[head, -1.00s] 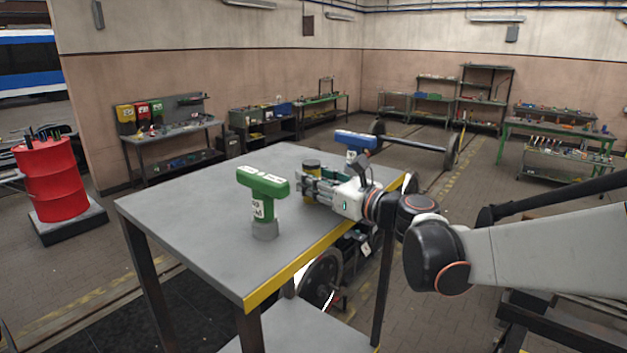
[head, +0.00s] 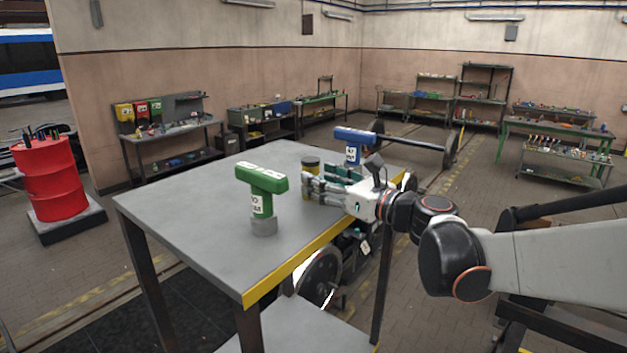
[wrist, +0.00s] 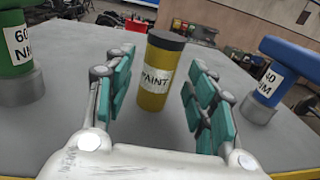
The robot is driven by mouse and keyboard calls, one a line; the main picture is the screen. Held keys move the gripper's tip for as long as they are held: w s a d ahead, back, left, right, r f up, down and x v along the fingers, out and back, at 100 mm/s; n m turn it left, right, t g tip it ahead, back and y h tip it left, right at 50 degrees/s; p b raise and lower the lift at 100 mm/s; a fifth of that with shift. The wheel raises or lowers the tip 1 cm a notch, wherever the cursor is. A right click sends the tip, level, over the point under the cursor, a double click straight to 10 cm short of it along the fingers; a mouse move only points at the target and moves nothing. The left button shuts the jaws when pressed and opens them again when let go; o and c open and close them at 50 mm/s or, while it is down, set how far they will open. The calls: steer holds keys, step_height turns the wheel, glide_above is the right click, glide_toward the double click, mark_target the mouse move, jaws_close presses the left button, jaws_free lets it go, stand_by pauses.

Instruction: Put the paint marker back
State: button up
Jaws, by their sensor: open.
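The paint marker (wrist: 157,78) is a yellow cylinder with a dark cap and a white PAINT label. It stands upright on the grey table (head: 190,220); in the head view the marker (head: 311,166) is partly hidden behind my gripper. My gripper (head: 312,186) is open and low over the table. In the wrist view its green-padded fingers (wrist: 160,95) spread to either side of the marker's line, with the marker ahead between the fingertips. I see no finger pressed on it.
A green T-handled tool (head: 262,197) marked 60 NM stands left of my gripper. A blue one (head: 354,143) marked 40 NM stands to the right, behind the gripper. The table's front edge has a yellow strip (head: 295,268). The table's left part is clear.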

steer(key=b+v, duration=0.1)
steer(key=v, duration=0.8)
